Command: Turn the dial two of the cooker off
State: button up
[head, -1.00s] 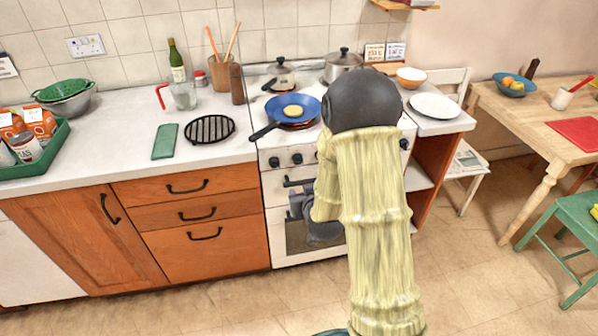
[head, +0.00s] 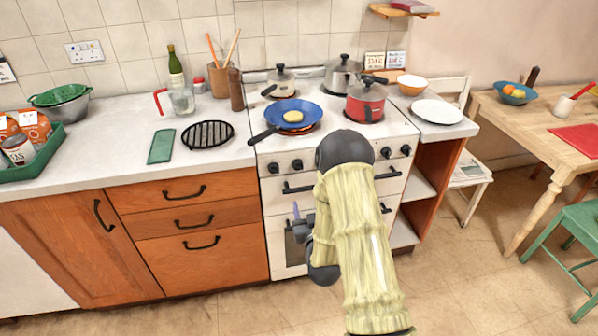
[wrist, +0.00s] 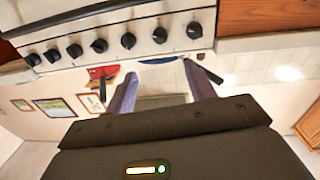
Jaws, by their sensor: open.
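The white cooker (head: 277,188) has a row of black dials along its front. In the head view the leftmost dial (head: 273,167) and the one beside it, second from the left (head: 297,163), show; my arm hides some middle dials. In the wrist view the row appears upside down, with the second-from-left dial (wrist: 160,35) above the gap between my fingers. The dial settings are too small to read. My gripper (wrist: 160,70) is open and empty, touching no dial. In the head view my gripper (head: 296,210) is in front of the cooker, below the dials.
A blue frying pan (head: 292,114) with yellow food sits over a glowing red ring. Handles (head: 298,187) project from the cooker front. The counter (head: 110,150) lies left; a wooden table (head: 540,125) stands right.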

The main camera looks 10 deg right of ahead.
aim_at(299, 169)
jog(key=w, duration=0.5)
jog(key=w+p, duration=0.1)
jog(key=w, duration=0.5)
jog(key=w+d, duration=0.1)
jog(key=w, duration=0.5)
jog(key=shift+p, duration=0.35)
jog(key=c, duration=1)
